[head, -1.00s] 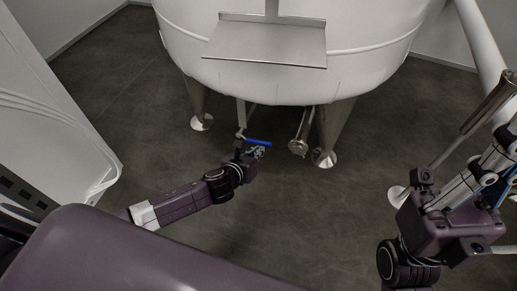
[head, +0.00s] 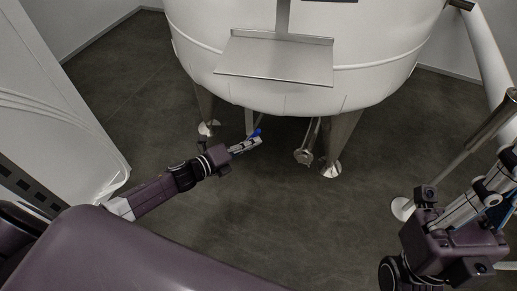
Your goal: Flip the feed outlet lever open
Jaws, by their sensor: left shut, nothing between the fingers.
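The feed outlet lever shows as a small blue handle (head: 255,134) under the white tank (head: 300,85). It looks short here and points toward the upper right. My left gripper (head: 257,141) is shut and empty, with its fingertips at or just below the blue handle; I cannot tell whether they touch. The outlet pipe (head: 249,120) comes down behind the handle, and the valve body is mostly hidden by my gripper.
A second capped outlet (head: 303,156) hangs right of the lever. Metal tank legs (head: 341,140) stand on the floor at either side. A metal shelf (head: 275,60) juts from the tank front. A white cabinet-like body (head: 60,115) is at left. The floor between is clear.

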